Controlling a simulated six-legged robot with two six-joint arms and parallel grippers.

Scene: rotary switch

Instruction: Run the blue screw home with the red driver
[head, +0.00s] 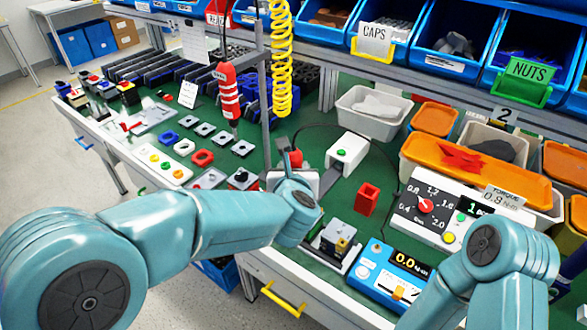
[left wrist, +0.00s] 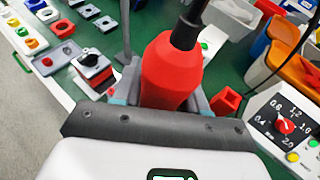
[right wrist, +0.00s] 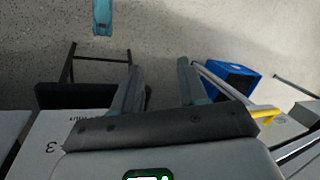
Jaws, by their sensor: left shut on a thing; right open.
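My left gripper (left wrist: 162,92) is shut on the red driver (left wrist: 172,70), with one finger on each side of its red body. The driver's dark neck points up and away in the left wrist view. In the head view only a little red of the driver (head: 295,158) shows beyond my left gripper (head: 291,172), above the green bench. I cannot make out the blue screw; a grey fixture block with yellow and blue parts (head: 339,238) stands at the bench's front. My right gripper (right wrist: 160,78) is open and empty, over the floor in the right wrist view.
A torque panel with a red knob (head: 425,205) and a blue meter reading 0.0 (head: 390,272) stand right of the fixture. A red block (head: 367,199) and a white box with a green button (head: 346,153) are near. A red striped tool (head: 228,92) hangs left of a post.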

